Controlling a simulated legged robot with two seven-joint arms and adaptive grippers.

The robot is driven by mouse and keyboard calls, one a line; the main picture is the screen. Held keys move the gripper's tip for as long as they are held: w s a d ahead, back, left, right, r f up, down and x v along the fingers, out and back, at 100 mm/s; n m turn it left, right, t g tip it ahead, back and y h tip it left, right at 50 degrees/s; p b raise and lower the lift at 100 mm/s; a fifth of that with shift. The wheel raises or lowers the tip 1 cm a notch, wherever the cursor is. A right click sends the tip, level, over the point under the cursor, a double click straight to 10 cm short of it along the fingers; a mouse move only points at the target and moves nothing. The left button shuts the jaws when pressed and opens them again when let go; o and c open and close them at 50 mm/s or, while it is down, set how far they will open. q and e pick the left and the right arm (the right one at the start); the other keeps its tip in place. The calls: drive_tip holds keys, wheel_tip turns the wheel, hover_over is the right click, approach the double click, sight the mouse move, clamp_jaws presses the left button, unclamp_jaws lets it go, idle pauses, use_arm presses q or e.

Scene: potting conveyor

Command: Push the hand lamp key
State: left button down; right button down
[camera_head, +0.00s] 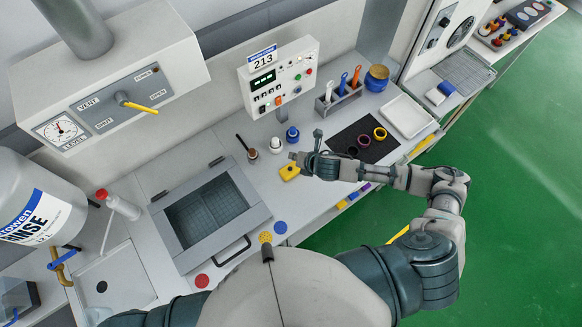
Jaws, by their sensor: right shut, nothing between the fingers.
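A light control panel (284,77) stands at the back of the bench, with a green-lit display, a row of small keys, and red, green and orange controls. The lettering is too small to read, so I cannot tell which is the hand lamp key. My right gripper (296,158) reaches in from the right over the bench, in front of and below the panel. It is shut and empty, apart from the panel. A yellow piece (289,172) lies just beside its fingertips; I cannot tell whether they touch. My left gripper is out of view.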

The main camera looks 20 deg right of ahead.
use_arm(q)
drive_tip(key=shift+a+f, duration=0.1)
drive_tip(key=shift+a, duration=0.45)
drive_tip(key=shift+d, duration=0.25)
